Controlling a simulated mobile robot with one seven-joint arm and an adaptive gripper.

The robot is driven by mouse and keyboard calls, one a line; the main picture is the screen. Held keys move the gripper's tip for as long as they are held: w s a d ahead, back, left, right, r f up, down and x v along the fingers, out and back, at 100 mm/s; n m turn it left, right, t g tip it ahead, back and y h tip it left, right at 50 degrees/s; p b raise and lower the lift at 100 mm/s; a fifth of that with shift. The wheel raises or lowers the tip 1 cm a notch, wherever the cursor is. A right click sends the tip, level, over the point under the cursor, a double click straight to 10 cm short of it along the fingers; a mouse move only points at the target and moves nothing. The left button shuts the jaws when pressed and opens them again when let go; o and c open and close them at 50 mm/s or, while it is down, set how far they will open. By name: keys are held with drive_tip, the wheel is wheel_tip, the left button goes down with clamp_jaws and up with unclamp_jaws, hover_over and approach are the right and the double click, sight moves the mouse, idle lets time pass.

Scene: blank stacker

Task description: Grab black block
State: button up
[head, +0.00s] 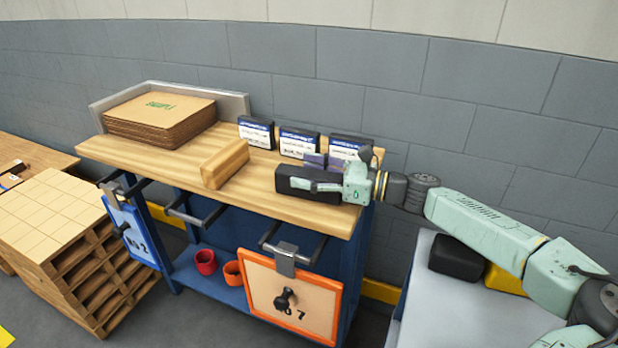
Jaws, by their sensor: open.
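A black block (284,181) lies near the front right of the wooden workbench top (155,169), at the tip of my arm. My gripper (318,172) is at the block's right part, with dark purplish finger parts showing just behind the block. The jaws are open. My pale green wrist covers the area at the block's right end. I cannot tell whether a finger touches the block, and the near finger is hard to make out against it.
A wooden block (225,164) lies left of the black block. Labelled black boxes (299,143) stand close behind. A cardboard stack (160,119) is at the back left. Another black block (457,257) and a yellow block (506,280) sit on the grey table (430,305) at right.

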drive_tip(key=shift+c, duration=0.5)
clamp_jaws()
idle(0.3)
